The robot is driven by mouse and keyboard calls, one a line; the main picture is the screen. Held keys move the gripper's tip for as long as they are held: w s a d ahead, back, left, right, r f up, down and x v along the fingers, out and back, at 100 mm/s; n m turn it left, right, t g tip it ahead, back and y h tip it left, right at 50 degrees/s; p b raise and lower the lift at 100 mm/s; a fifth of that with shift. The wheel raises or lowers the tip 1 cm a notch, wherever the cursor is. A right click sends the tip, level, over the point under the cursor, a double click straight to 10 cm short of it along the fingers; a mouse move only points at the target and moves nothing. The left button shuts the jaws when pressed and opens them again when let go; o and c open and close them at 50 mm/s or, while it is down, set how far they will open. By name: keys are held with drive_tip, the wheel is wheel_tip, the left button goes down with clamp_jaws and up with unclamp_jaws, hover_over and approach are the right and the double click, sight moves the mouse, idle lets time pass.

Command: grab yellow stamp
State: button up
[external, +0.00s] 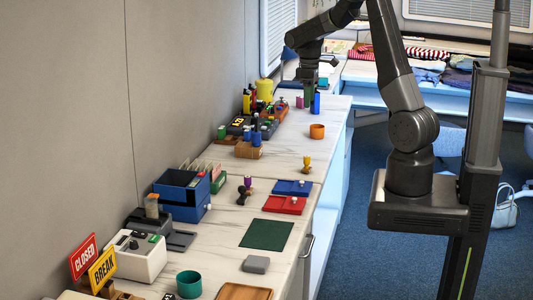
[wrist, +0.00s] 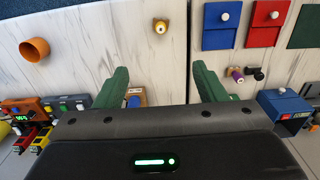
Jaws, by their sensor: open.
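The yellow stamp (external: 306,163) stands on the counter near its right edge, beyond the blue and red pads. In the wrist view the yellow stamp (wrist: 160,27) is near the top, seen mostly from above, sideways between the lines of my two fingers but farther up than their tips. My gripper (wrist: 162,78) is open, with green fingers spread and nothing held between them. In the external view my gripper (external: 309,97) is over the far part of the counter, well beyond the stamp and apart from it.
An orange cup (external: 317,131) stands between my gripper and the stamp. A blue pad (external: 293,187), a red pad (external: 284,205) and a purple-topped stamp (external: 247,184) lie nearer the camera. A wooden block (external: 247,150) stands left of the cup. The counter around the yellow stamp is clear.

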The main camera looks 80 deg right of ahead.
drive_tip(key=b, duration=1.2)
approach(307, 165)
drive_tip(key=f, duration=0.2)
drive_tip(key=d+f, duration=0.1)
drive_tip(key=f, duration=0.1)
drive_tip(key=shift+d, duration=0.1)
wheel_tip(307, 165, down, 6)
drive_tip(key=shift+w+r, duration=0.15)
drive_tip(key=shift+r, duration=0.05)
drive_tip(key=c, duration=1.2)
drive_tip(key=shift+o, duration=0.2)
